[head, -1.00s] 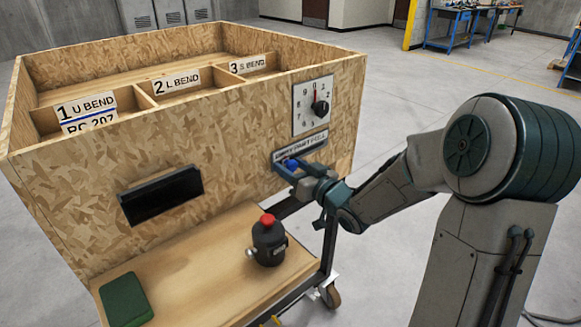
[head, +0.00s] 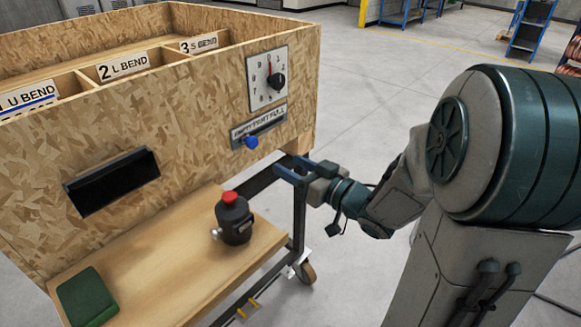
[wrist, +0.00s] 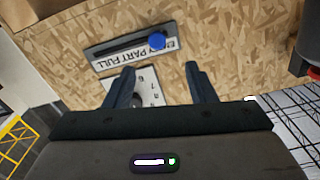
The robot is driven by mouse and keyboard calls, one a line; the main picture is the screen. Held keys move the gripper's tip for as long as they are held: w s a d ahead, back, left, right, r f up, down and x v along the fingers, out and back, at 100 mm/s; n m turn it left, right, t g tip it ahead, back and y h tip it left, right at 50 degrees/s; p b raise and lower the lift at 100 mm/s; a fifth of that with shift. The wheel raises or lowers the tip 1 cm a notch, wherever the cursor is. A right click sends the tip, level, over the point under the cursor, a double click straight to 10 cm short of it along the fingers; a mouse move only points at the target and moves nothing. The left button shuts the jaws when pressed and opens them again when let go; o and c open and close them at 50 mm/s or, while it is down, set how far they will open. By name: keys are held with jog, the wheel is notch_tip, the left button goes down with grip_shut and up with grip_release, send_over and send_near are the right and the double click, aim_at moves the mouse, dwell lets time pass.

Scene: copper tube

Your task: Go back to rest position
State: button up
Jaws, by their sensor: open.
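My gripper (head: 291,170) is open and empty, in front of the wooden box's right end, apart from it. In the wrist view the two fingers (wrist: 160,88) are spread, with nothing between them but the box's panel behind. The slider plate (head: 259,124) with its blue knob (head: 251,142) is on the box front, up and left of the gripper in the head view. The knob sits near the plate's left end there. The knob also shows in the wrist view (wrist: 157,40). Above the plate is a numbered dial (head: 267,78) with a black knob.
The wooden box (head: 190,120) has labelled bins and a dark slot (head: 112,181). On the shelf (head: 170,270) below stand a black canister with a red cap (head: 234,220) and a green block (head: 87,298). A metal cart leg (head: 299,215) is below the gripper. Open floor lies behind.

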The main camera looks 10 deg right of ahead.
jog(key=shift+w, duration=0.1)
dwell(0.3)
jog(key=s+d+m+g+h+p, duration=0.1)
jog(key=d+m+g+h+p, duration=0.25)
jog(key=d+h, duration=0.65)
jog(key=s+a+g+p, duration=0.1)
jog(key=s+a+g, duration=0.1)
jog(key=s, duration=0.3)
jog(key=s+a+r+m+g+p, duration=0.1)
jog(key=s+a+g, duration=0.1)
jog(key=s, duration=0.4)
jog(key=s+a+r+m+g+h+p, duration=0.1)
jog(key=s+a+g, duration=0.1)
jog(key=s+g, duration=0.2)
jog(key=shift+s, duration=1.2)
dwell(0.9)
